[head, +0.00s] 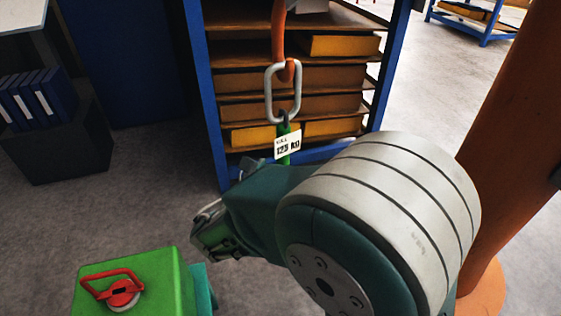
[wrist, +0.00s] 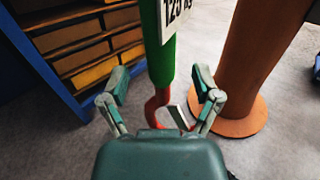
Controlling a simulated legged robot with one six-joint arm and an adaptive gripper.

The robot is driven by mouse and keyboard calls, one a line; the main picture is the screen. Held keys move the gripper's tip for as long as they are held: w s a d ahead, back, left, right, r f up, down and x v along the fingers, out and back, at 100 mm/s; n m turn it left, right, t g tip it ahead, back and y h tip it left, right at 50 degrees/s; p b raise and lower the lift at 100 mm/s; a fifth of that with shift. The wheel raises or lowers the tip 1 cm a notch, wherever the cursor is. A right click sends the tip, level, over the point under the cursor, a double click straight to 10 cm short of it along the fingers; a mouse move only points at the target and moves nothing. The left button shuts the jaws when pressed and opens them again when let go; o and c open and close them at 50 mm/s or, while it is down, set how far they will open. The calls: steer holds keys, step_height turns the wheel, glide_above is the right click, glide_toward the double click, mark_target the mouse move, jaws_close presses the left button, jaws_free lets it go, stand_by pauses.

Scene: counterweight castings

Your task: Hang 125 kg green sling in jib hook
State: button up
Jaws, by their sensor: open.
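The orange jib hook (head: 287,70) hangs at the top centre of the head view with a grey oval link (head: 269,95) in it. Below the link hangs the green sling (head: 283,158), with a white 125 kg label (head: 288,145). In the wrist view the green sling (wrist: 162,65) hangs upright between the spread fingers of my gripper (wrist: 162,84), with visible gaps on both sides. A red hook (wrist: 153,112) shows at its lower end. My gripper is open. In the head view my arm hides the sling's lower part.
A green casting (head: 160,272) with a red shackle (head: 122,292) on top is at the lower left. A thick orange column (head: 515,130) stands close on the right. A blue rack (head: 206,100) with boxes stands behind the sling. Dark binders (head: 30,100) are at far left.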

steer(key=v, duration=0.9)
steer(key=s+d+m+g, duration=0.2)
steer(key=d+m+g, duration=0.3)
steer(key=d+m, duration=0.3)
steer(key=s+d+m+g, duration=0.3)
steer(key=d+m+g, duration=0.25)
steer(key=d, duration=0.45)
steer(key=s+d+r+m+y, duration=0.1)
steer(key=s+m+y, duration=0.2)
steer(key=m+y, duration=0.2)
steer(key=s+d+r+m+t+y, duration=0.1)
steer(key=s+m+y, duration=0.3)
steer(key=m, duration=0.7)
steer(key=shift+d+r+y, duration=0.15)
steer(key=shift+r+y, duration=0.25)
steer(key=shift+r, duration=0.05)
steer(key=shift+s, duration=0.15)
